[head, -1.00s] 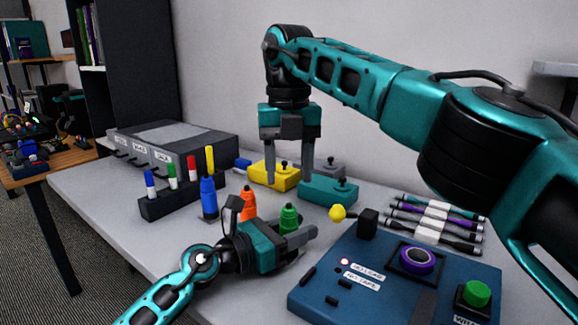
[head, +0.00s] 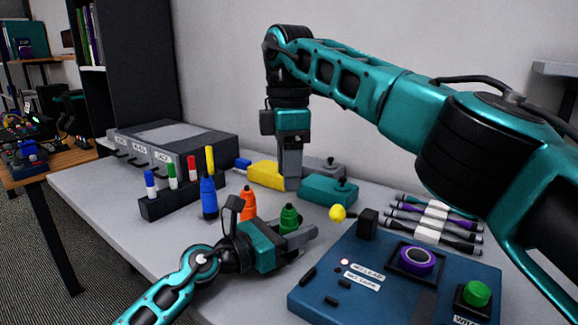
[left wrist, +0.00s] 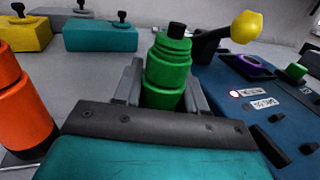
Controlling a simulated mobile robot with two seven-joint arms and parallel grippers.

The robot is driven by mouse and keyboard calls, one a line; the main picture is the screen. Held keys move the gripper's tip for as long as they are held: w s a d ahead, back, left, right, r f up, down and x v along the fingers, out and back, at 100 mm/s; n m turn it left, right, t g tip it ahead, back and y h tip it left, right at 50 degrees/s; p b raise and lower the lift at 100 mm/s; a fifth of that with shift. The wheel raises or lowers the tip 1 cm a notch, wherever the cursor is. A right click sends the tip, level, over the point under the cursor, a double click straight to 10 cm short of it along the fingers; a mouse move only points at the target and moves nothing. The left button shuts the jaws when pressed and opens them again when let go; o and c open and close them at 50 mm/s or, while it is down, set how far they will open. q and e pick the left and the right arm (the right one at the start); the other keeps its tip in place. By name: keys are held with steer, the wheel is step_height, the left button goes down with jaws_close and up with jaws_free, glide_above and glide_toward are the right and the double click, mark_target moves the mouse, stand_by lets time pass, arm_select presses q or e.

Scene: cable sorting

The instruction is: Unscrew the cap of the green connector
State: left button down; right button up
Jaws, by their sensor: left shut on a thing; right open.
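The green connector (head: 289,219) stands upright on the table, with a stepped green top and a black tip. My left gripper (head: 306,236) is shut on its lower body from the side; the left wrist view shows the green connector (left wrist: 170,62) between the two fingers (left wrist: 162,92). The upper part sticks out above the fingers. Its base is hidden by the gripper. My right gripper (head: 290,180) points straight down, open and empty, above and behind the green connector. Its fingers overlap in the head view.
An orange connector (head: 248,204) and a blue one (head: 208,198) stand to the left. Yellow (head: 265,174) and teal (head: 328,190) blocks lie behind. A blue panel (head: 400,285) with a yellow-ball lever (head: 338,212) is close on the right. Bundled cables (head: 432,222) lie farther right.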

mark_target(289, 204)
steer(key=shift+f, duration=4)
